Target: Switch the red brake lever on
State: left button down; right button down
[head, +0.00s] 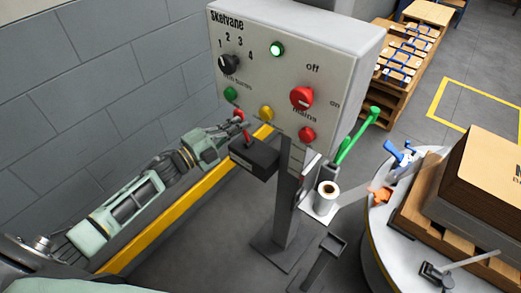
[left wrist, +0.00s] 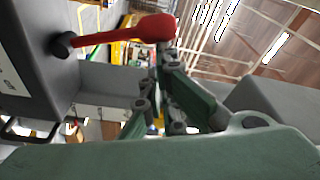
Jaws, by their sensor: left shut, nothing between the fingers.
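The red brake lever (head: 245,134) stands up from a small black box (head: 256,158) beside the panel's post. In the left wrist view the lever (left wrist: 110,37) runs from a dark pivot on the grey box (left wrist: 30,60) to a round red knob. My left gripper (head: 235,126) is shut and empty, reaching in from the left close beside the lever. In the wrist view its green fingers (left wrist: 163,70) come together just under the knob. I cannot tell whether they touch it. My right gripper is not in view.
A large control panel (head: 290,65) with knobs and buttons stands above the lever box. A round table (head: 385,235) carries boxes at far right. A grey block wall (head: 90,80) is behind my left arm.

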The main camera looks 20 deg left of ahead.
pick_arm(q)
jog(key=shift+w+a+n, duration=0.15)
jog(key=shift+a+n, duration=0.25)
jog(key=shift+n, duration=0.1)
dwell(0.3)
